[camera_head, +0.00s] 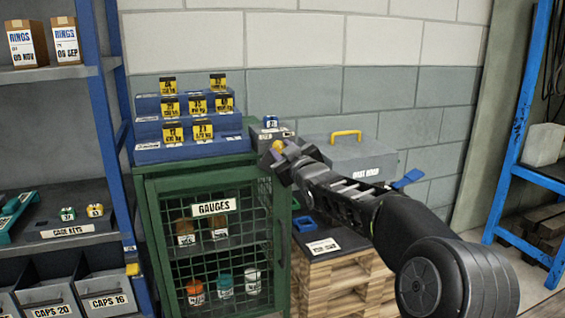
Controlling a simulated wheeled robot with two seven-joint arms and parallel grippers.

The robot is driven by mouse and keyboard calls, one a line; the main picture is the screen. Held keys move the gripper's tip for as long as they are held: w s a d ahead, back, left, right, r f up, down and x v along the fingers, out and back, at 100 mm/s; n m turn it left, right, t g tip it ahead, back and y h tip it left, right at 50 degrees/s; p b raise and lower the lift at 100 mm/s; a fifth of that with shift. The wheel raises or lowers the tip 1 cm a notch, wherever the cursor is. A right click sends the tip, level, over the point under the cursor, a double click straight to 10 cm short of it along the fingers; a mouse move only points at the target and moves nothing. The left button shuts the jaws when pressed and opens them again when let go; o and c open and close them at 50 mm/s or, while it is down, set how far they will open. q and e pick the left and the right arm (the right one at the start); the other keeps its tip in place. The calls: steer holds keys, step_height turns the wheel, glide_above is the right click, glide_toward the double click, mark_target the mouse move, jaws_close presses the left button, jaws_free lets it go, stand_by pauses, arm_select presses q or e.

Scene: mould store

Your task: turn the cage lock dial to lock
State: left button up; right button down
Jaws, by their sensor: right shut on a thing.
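The green mesh cage (150,225), labelled GAUGES, stands against the block wall with its front door closed against the frame. My right gripper (276,150) is at the cage's upper right corner, its arm reaching in from the lower right. My left gripper is not in view.
Blue steps with yellow-labelled blocks (172,107) stand on the cage. A grey toolbox (350,160) with a yellow handle is just right of my gripper, above a wooden crate (340,284). Blue-framed shelving (98,110) stands left; a blue rack (515,150) stands right.

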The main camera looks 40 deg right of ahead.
steer(key=n+b, duration=0.1)
steer(key=n, duration=0.1)
steer(key=n+b, duration=0.1)
steer(key=shift+f+n, duration=0.2)
steer(key=shift+n, duration=0.2)
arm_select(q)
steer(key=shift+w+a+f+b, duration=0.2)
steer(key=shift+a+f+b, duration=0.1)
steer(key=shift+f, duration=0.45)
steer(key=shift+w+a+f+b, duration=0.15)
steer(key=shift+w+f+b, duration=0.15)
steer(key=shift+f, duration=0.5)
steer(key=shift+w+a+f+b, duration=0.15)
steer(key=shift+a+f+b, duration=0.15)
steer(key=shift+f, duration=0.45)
arm_select(e)
steer(key=shift+r+n, duration=0.1)
steer(key=shift+n, duration=1.4)
steer(key=c, duration=1.1)
jaws_free()
steer(key=shift+s+a, duration=0.25)
steer(key=shift+s, duration=0.3)
arm_select(q)
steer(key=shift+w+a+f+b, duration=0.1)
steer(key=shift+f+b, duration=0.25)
steer(key=shift+b, duration=0.1)
arm_select(e)
steer(key=v, duration=0.6)
steer(key=shift+s, duration=0.25)
